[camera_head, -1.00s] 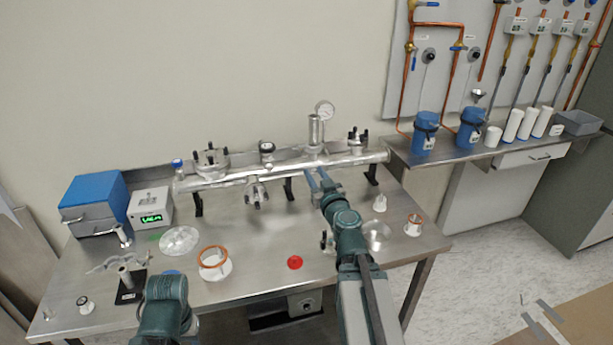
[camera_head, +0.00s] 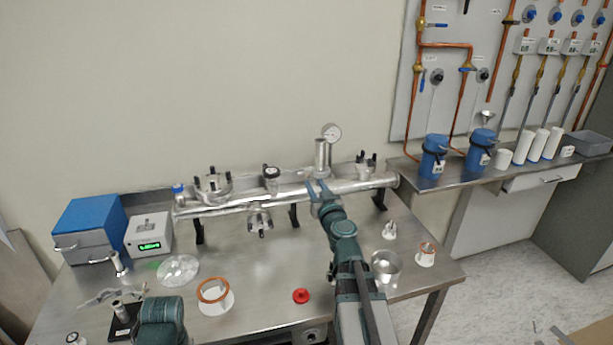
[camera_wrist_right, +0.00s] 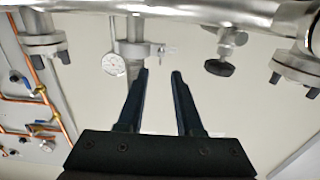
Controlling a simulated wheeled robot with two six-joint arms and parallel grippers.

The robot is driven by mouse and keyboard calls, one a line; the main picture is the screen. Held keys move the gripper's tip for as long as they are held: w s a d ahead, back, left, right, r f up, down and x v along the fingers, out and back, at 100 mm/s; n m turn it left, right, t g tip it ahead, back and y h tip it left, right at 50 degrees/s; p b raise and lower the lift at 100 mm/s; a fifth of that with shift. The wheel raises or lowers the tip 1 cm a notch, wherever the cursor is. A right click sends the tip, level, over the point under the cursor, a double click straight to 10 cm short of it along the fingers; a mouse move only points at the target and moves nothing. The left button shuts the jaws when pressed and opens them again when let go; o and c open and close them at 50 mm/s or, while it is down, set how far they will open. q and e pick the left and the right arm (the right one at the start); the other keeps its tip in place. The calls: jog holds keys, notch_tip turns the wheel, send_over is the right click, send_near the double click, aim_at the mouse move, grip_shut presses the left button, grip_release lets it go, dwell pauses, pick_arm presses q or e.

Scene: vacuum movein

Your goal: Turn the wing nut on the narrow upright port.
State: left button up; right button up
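The narrow upright port (camera_head: 322,156) is a silver cylinder rising from the horizontal metal tube, beside the round gauge. In the right wrist view, which is upside down, the port (camera_wrist_right: 134,50) hangs from the tube with a clamp and small wing nut (camera_wrist_right: 163,50) at its side. I cannot make out the wing nut in the head view. My right gripper (camera_head: 317,186) is at the tube just below the port. Its two fingers (camera_wrist_right: 161,73) are apart with nothing between them, in line with the wing nut. My left arm shows at the lower left; its gripper is out of view.
The gauge (camera_head: 331,132) stands close to the port. A black-knobbed valve (camera_head: 271,178) and clamped flanges (camera_head: 366,164) sit along the tube (camera_head: 240,203). The middle of the bench is clear.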

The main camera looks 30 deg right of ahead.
aim_at(309, 177)
jog(key=x, duration=0.4)
jog(key=shift+w, duration=0.2)
jog(key=shift+c, duration=0.3)
grip_shut()
dwell(0.9)
